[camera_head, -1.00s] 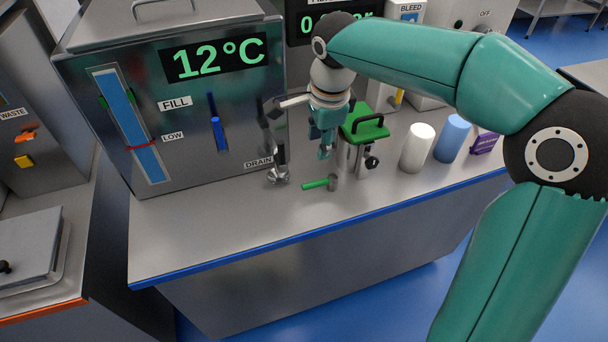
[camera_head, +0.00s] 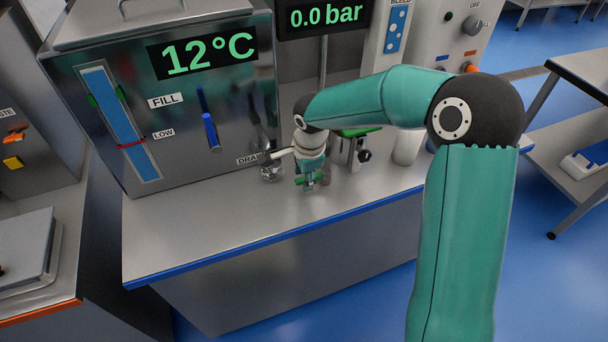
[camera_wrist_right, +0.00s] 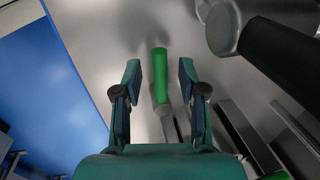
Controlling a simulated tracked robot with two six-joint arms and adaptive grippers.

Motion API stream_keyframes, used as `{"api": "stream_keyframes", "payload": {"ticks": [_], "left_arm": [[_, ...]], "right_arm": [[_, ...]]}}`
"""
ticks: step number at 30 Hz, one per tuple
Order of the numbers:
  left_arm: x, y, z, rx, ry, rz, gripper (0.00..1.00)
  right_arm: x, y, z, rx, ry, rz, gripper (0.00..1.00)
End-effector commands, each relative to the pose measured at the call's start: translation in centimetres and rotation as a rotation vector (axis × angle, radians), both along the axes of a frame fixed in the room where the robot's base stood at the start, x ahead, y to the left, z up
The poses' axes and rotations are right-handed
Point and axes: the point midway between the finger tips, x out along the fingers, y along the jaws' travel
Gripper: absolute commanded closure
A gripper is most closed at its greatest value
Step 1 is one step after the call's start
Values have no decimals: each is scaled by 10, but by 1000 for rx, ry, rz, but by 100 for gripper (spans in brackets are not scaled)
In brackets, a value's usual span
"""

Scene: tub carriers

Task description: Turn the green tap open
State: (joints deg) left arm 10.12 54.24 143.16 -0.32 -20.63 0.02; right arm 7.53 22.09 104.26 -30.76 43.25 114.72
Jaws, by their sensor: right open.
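The green tap handle (camera_wrist_right: 160,72) is a short round bar, and it shows in the wrist view between the two fingers. Its grey hub (camera_wrist_right: 167,124) shows just below it, partly hidden by my gripper. In the head view my right gripper (camera_head: 308,184) points down over the handle, low above the counter, and hides most of it. In the wrist view my right gripper (camera_wrist_right: 159,88) is open, with one finger on each side of the handle. A gap shows on both sides. My left gripper is in neither view.
The steel tank (camera_head: 160,120) with its drain fitting (camera_head: 270,170) stands left of my right gripper.

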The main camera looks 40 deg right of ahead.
Motion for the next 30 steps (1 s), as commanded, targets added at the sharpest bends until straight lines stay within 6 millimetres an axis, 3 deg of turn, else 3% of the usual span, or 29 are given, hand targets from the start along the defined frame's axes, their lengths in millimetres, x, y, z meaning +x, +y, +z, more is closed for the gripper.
{"api": "stream_keyframes", "payload": {"ticks": [8, 16, 30], "left_arm": [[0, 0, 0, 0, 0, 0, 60], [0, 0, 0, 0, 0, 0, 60], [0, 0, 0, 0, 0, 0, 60]], "right_arm": [[1, 0, -2, 0, 0, 0, 59], [1, 0, -2, 0, 0, 0, 100], [1, 3, -2, 1, 0, 12, 100]]}}
